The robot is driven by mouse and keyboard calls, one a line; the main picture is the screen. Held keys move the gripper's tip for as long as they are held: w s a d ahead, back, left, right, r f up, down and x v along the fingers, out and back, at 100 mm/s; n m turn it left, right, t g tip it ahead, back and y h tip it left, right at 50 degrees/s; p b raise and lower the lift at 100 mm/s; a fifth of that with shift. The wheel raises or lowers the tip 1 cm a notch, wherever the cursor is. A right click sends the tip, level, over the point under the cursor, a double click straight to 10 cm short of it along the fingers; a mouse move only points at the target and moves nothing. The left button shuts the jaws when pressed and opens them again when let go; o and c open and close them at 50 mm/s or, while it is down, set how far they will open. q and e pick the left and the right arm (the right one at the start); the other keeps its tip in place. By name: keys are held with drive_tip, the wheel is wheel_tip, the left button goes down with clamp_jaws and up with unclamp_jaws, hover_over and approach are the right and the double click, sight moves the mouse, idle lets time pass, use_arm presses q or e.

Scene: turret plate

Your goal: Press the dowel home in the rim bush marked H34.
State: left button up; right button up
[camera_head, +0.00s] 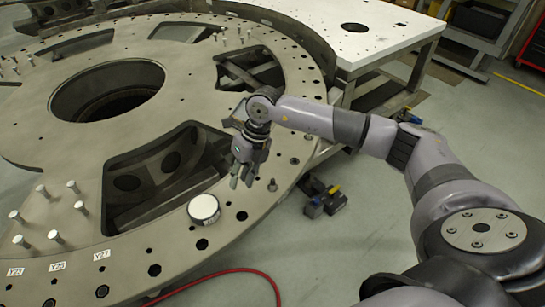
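My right gripper (241,182) points down just above the outer rim of the large grey turret plate (170,262). Its fingertips look a little apart, but I cannot tell whether anything is between them. Several more dowels with pale heads, such as this one (81,206), stand at the plate's left part. I see no H34 mark. My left gripper is not in view.
A white-topped round can (204,209) sits on the rim, left of and nearer than my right gripper. The plate has large openings (108,92). A white-topped table (345,32) stands behind. A red hose (245,270) and dark tools (325,200) lie on the floor.

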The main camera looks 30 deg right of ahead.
sight(273, 179)
drive_tip(key=d+h, duration=0.1)
drive_tip(key=d, duration=0.2)
drive_tip(key=d+r+h, duration=0.1)
drive_tip(key=d, duration=0.2)
drive_tip(key=d+m+h, duration=0.1)
drive_tip(key=d, duration=0.3)
drive_tip(key=shift+r+g+h, duration=0.25)
drive_tip(key=shift+g+h, duration=0.05)
drive_tip(key=shift+h, duration=0.1)
drive_tip(key=shift+f+b, duration=2.8)
drive_tip(key=shift+f, duration=1.25)
drive_tip(key=shift+c, duration=0.2)
clamp_jaws()
